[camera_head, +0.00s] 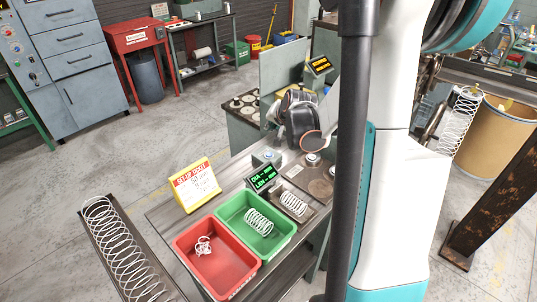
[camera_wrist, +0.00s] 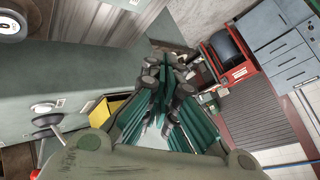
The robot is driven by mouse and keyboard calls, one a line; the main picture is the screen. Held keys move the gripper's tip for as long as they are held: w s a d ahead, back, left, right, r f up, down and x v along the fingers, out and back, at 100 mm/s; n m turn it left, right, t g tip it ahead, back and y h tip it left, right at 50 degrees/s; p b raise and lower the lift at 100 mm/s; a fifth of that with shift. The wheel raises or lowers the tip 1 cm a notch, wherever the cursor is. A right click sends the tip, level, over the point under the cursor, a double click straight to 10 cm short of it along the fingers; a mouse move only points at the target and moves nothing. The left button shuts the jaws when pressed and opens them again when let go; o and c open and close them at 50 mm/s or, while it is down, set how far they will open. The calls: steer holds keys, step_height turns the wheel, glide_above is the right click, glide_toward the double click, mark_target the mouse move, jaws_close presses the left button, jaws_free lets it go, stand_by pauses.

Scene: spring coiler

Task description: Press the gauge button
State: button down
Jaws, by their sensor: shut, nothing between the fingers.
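The gauge's black display (camera_head: 262,178) with green DIA and LEN text stands on the bench in the head view. A coil spring (camera_head: 294,203) lies on the plate beside it. A round silver button-like cap (camera_head: 312,158) sits on the bench behind the display, and a smaller one (camera_head: 268,155) is to its left; I cannot tell which is the gauge button. My gripper (camera_head: 303,135), dark and partly hidden by my own arm, is near these caps; contact cannot be told. In the wrist view my gripper's green fingers (camera_wrist: 172,108) are together and empty.
A green bin (camera_head: 258,222) holding a spring and a red bin (camera_head: 213,262) holding tangled wire stand at the bench front. A yellow setup sign (camera_head: 195,185) is behind them. A machine with an amber display (camera_head: 320,66) is behind my gripper. A barrel (camera_head: 487,135) stands right.

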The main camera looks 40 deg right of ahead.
mark_target(272, 154)
steer(key=shift+f, duration=0.1)
step_height(272, 154, down, 9)
steer(key=b, duration=0.6)
steer(key=shift+b, duration=0.35)
stand_by(1.0)
steer(key=shift+f+b, duration=0.25)
steer(key=shift+b, duration=0.15)
steer(key=shift+f+b, duration=0.35)
stand_by(0.6)
steer(key=shift+r, duration=0.1)
steer(key=shift+r+p, duration=0.55)
steer(key=shift+r, duration=0.15)
